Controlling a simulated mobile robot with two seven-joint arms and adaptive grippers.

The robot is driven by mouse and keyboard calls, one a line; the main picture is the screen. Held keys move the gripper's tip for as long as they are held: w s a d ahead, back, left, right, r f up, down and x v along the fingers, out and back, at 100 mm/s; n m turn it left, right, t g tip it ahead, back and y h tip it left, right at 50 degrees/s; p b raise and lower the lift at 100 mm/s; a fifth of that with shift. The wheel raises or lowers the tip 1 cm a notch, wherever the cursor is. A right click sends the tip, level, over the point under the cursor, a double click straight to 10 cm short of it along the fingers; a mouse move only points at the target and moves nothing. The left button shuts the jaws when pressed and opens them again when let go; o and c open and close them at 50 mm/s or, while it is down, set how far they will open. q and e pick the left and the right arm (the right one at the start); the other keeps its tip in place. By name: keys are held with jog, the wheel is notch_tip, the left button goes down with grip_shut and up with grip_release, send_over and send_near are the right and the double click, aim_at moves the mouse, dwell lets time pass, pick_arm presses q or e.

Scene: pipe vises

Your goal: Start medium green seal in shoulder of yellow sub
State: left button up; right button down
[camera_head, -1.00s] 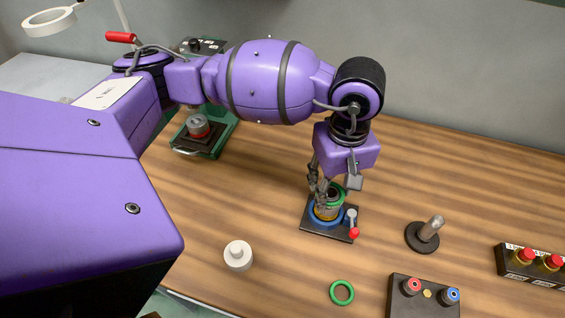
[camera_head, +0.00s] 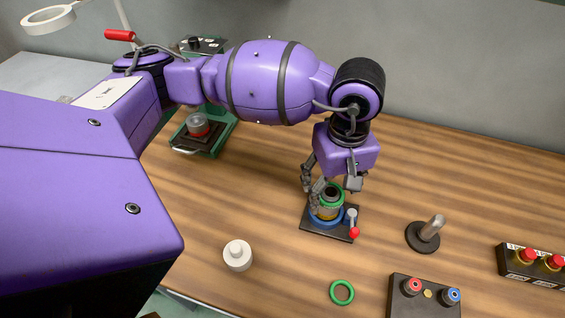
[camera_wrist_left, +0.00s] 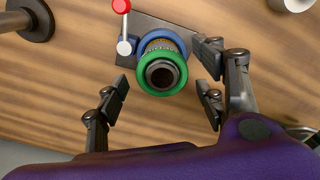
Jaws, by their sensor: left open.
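The yellow sub (camera_head: 325,213) stands upright in a blue-ringed vise (camera_head: 316,223) on a dark base plate. A green seal (camera_head: 330,191) sits around the top of the sub; it also shows in the left wrist view (camera_wrist_left: 163,88), ringing the dark bore. I cannot tell whether it is seated in the shoulder. My left gripper (camera_head: 333,185) is open around the sub's top. In the left wrist view its fingers (camera_wrist_left: 160,92) stand apart on both sides of the green seal, not touching it. Another green ring (camera_head: 342,292) lies flat on the table. My right gripper is not in view.
A red-tipped lever (camera_head: 353,226) stands at the vise's right corner. A metal post on a round base (camera_head: 425,236) is further right. A white stepped cylinder (camera_head: 238,255) is front left. Dark boxes with knobs (camera_head: 425,299) and red buttons (camera_head: 525,265) stand right. A green press (camera_head: 207,138) is behind.

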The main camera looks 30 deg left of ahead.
pick_arm(q)
notch_tip(320, 180, up, 12)
dwell(0.5)
